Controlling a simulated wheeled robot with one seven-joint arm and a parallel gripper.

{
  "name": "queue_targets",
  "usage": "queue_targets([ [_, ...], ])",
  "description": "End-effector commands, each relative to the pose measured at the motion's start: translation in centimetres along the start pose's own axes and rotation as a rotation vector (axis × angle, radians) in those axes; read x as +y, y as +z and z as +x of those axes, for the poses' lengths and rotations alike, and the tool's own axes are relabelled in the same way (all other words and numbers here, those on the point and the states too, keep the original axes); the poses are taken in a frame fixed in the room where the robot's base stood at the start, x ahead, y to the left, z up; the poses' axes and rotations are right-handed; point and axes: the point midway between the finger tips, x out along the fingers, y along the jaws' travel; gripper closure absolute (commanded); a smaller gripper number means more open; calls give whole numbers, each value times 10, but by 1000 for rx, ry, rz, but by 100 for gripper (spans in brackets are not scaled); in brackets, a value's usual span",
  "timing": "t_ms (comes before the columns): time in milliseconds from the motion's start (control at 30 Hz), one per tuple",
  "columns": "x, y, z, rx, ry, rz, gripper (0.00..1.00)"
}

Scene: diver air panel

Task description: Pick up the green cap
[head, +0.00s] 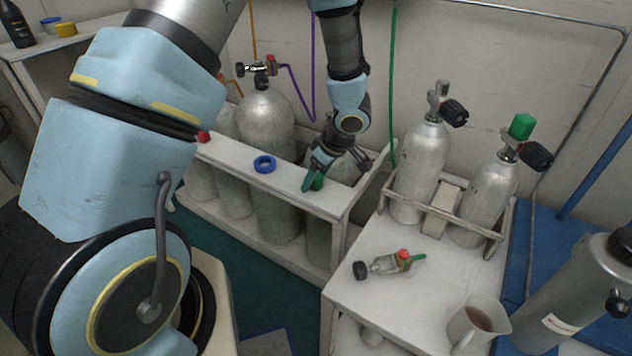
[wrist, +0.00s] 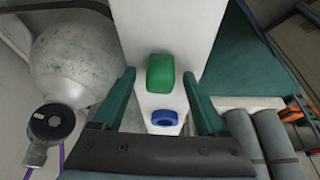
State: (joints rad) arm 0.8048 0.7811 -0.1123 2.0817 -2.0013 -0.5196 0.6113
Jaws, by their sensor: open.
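A green cap (wrist: 160,73) sits on the white top rail of the cylinder rack. It also shows in the head view (head: 318,183), partly hidden by my gripper. My gripper (head: 325,175) is open and points down over the rail. In the wrist view its two teal fingers (wrist: 159,77) stand apart, one on each side of the cap, with gaps to both sides. I cannot tell how far the fingertips are above the rail. A second green cap (head: 522,126) is on the valve of the right-hand cylinder.
A blue ring-shaped cap (head: 264,164) and a red cap (head: 203,137) lie along the same rail (head: 238,158). Silver cylinders (head: 265,120) stand in the rack behind and below it. The white table (head: 400,300) holds a small valve fitting (head: 388,263) and a jug (head: 478,325).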

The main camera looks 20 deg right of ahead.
Motion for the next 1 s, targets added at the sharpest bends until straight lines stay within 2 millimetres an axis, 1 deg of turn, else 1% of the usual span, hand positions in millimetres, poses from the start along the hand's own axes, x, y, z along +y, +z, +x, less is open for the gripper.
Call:
queue_targets([
  [133,0,0,-1,0,0,0,26],
  [700,0,0,-1,0,0,0,90],
  [800,0,0,-1,0,0,0,100],
  [1000,0,0,-1,0,0,0,100],
])
